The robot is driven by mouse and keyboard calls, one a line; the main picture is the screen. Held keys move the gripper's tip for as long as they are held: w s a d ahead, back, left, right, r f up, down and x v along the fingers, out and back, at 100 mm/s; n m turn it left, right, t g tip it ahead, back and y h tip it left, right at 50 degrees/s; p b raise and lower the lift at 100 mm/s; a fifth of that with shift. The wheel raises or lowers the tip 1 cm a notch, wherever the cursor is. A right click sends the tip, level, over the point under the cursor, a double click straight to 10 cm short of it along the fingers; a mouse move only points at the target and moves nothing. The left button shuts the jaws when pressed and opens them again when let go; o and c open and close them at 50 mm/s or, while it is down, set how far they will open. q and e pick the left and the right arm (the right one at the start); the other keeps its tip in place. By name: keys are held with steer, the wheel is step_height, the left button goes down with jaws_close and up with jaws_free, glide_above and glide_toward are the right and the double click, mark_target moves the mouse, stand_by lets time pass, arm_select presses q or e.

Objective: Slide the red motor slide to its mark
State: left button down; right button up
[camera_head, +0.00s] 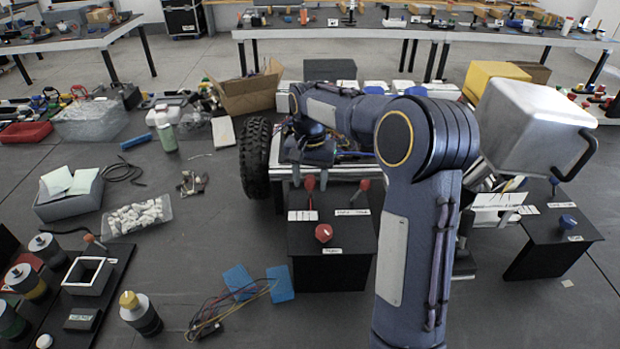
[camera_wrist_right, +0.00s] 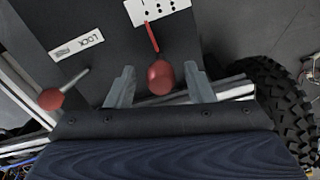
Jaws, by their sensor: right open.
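A black box (camera_head: 333,267) stands in the middle of the head view with several red knobs. The rear left knob (camera_head: 310,183) has a red stem beside a white marked plate (camera_head: 302,215); I take it as the motor slide, but its label is not readable. My right gripper (camera_head: 309,166) is just behind this knob, open. In the right wrist view, the knob (camera_wrist_right: 160,78) shows between the gripper's fingers (camera_wrist_right: 161,88), with gaps on both sides; I cannot tell the depth. My left gripper is not in view.
A red knob (camera_head: 364,185) on a metal stem stands close by, near the LOCK label (camera_wrist_right: 77,46). Another red knob (camera_head: 323,233) is at the box's front. A black tyre (camera_head: 256,157) is left of the gripper. A blue knob (camera_head: 567,221) tops another black box.

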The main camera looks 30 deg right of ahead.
jaws_close()
steer(key=shift+a+p, duration=0.15)
steer(key=shift+p, duration=0.3)
steer(key=shift+w, duration=0.1)
jaws_free()
step_height(320, 180, up, 7)
steer(key=shift+r, duration=0.35)
stand_by(0.3)
